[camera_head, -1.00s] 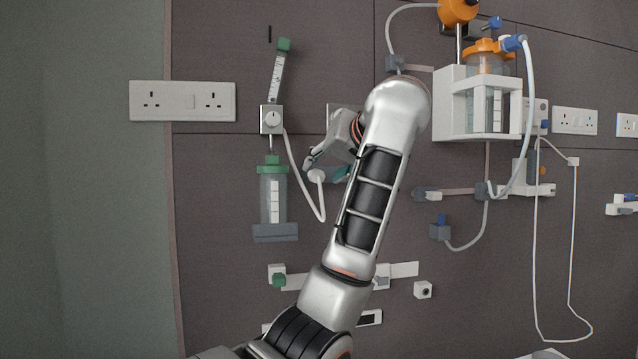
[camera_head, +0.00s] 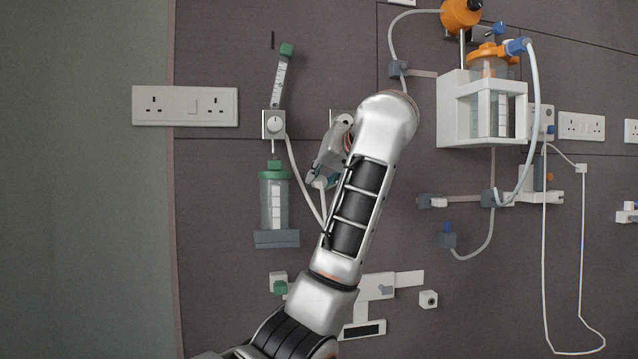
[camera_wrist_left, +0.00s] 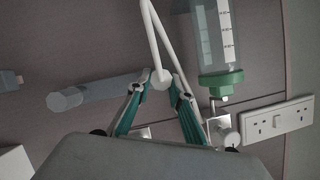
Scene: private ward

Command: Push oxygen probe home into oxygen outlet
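The oxygen probe (camera_head: 320,184) is a small white round-ended piece with a white hose, in front of the wall right of the flowmeter. It also shows in the left wrist view (camera_wrist_left: 160,78). My left gripper (camera_head: 317,179) has its teal-lined fingers drawn in on both sides of the probe. Finger contact is partly hidden. A square metal plate (camera_head: 337,117), which I take to be the oxygen outlet, is on the wall just above, partly behind the gripper. I cannot tell how far the probe is from it. My right gripper is not in view.
A flowmeter (camera_head: 273,124) with a green-topped bottle (camera_head: 273,205) hangs close on the left. A suction unit in a white holder (camera_head: 455,110) is at the right. A socket plate (camera_head: 185,106) and trailing hoses are nearby.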

